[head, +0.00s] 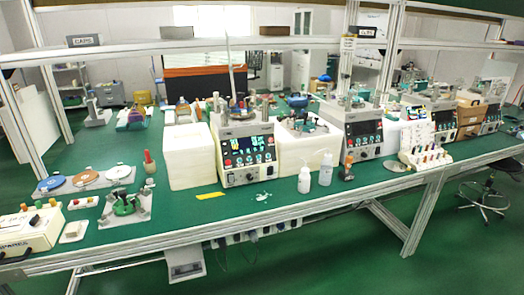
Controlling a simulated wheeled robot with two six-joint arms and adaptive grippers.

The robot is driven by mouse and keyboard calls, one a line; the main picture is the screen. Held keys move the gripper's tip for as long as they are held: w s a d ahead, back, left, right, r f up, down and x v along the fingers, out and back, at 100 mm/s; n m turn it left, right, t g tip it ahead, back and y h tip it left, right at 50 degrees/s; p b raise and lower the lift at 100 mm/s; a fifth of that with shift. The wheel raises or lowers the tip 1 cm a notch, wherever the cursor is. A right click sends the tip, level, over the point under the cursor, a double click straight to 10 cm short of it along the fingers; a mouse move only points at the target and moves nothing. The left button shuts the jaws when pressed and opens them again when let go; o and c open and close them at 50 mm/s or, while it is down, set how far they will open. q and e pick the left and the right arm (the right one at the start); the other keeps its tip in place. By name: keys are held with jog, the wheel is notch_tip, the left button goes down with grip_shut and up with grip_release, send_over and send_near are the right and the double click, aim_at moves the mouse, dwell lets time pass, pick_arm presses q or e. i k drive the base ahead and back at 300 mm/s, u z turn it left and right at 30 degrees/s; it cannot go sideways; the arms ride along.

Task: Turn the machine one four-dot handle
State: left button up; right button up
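Several lapping machines with dark control panels stand along the green bench. The nearest full one (232,178) is at the picture's centre, with a display and rows of small buttons. A second machine (357,144) stands to its right, and more stand farther right. I cannot tell which one is machine one. A handle marked with four dots cannot be made out at this size. Neither of my grippers is in the head view.
White boxes (191,171) flank the centre machine. Two white bottles (304,180) and a small brown-topped item (347,170) stand near the front edge. A holder with coloured knobs (427,158) is at right. Round discs (87,177) lie left. Upright posts (425,212) support the bench.

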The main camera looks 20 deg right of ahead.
aim_at(216, 97)
jog(key=u, duration=0.65)
jog(key=i, duration=1.9)
jog(key=z, duration=1.6)
